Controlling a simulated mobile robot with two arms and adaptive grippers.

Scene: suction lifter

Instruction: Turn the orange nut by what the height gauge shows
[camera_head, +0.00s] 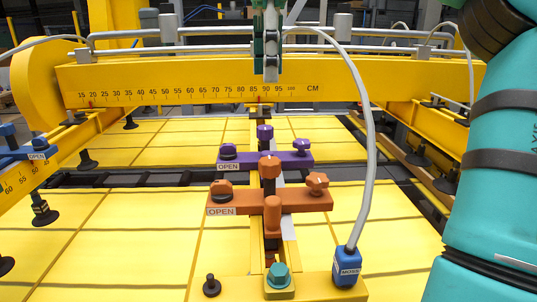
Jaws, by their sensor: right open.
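An orange crossbar (245,202) with an OPEN label lies across the middle of the lifter. It carries an orange knob at the left (222,187), one in the centre (269,165) and a star-shaped one at the right (317,181). The height gauge is the CM scale (190,94) on the yellow beam, running from 15 to 100. Red marks show near 20 and between 85 and 90; which one is the reading is unclear. My left gripper is out of view.
A purple crossbar (288,160) with knobs stands just behind the orange one. A grey hose (370,135) arches down on the right. Yellow panels (150,230) lie below.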

